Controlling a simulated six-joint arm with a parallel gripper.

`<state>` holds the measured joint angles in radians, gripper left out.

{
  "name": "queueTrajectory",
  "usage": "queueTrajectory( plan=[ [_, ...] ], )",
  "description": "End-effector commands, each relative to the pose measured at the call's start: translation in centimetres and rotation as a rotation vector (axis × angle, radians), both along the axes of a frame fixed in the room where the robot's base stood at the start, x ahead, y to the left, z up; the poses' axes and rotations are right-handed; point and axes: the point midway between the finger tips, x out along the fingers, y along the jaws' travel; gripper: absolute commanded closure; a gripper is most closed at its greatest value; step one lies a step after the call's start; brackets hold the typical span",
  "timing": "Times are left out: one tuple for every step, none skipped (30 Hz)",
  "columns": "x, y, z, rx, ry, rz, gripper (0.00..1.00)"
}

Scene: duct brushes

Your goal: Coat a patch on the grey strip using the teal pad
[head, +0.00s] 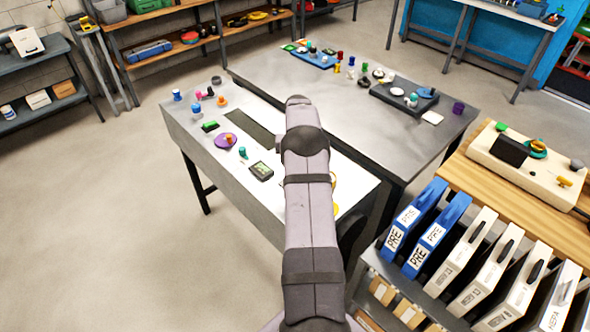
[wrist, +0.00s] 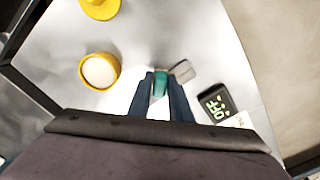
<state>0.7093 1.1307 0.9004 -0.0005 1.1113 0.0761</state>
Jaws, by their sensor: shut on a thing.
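My gripper (wrist: 160,86) is shut on the teal pad (wrist: 160,82) in the wrist view. A small flat grey piece (wrist: 184,71) lies beside it; I cannot tell if the two touch. A yellow cup with white contents (wrist: 100,71) stands left of the gripper. The dark grey strip (head: 250,130) lies on the white table in the head view, its right end close to my arm. My arm hides the gripper and the held pad in that view. The strip does not show in the wrist view.
A black display reading OFF (wrist: 215,103) lies right of the gripper. In the head view, the display (head: 261,171), another small teal piece (head: 242,152) and a purple disc (head: 225,141) sit near the strip. Several small items stand at the table's far left. A metal table (head: 345,110) adjoins behind.

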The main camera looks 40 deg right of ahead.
Motion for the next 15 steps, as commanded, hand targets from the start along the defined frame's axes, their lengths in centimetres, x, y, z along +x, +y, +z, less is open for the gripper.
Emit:
queueTrajectory(
  plan=[
    [0.0, 0.0, 0.0, 0.0, 0.0, 0.0, 1.0],
    [0.0, 0.0, 0.0, -0.001, -0.001, 0.0, 1.0],
    [0.0, -0.1, 0.0, -0.001, -0.001, 0.0, 1.0],
    [0.0, -0.2, 0.0, -0.001, -0.001, -0.001, 1.0],
    [0.0, -0.3, 0.0, -0.001, -0.001, -0.001, 1.0],
    [0.1, -0.5, 0.0, -0.002, -0.002, -0.001, 1.0],
    [0.1, -0.6, -0.1, -0.002, -0.002, -0.001, 1.0],
    [0.1, -0.7, -0.1, -0.002, -0.002, -0.002, 1.0],
    [0.0, -0.9, -0.1, -0.002, -0.002, -0.002, 1.0],
    [0.0, -1.1, -0.2, -0.001, -0.001, -0.002, 1.0],
    [0.0, -1.2, -0.2, -0.002, -0.002, -0.001, 1.0],
    [0.0, -1.3, -0.2, -0.002, -0.002, -0.001, 1.0],
    [0.0, -1.4, -0.1, -0.002, -0.002, -0.001, 1.0],
    [0.0, -1.4, -0.1, -0.001, -0.001, -0.001, 1.0],
    [0.0, -1.4, -0.1, -0.001, -0.001, 0.0, 1.0]
  ],
)
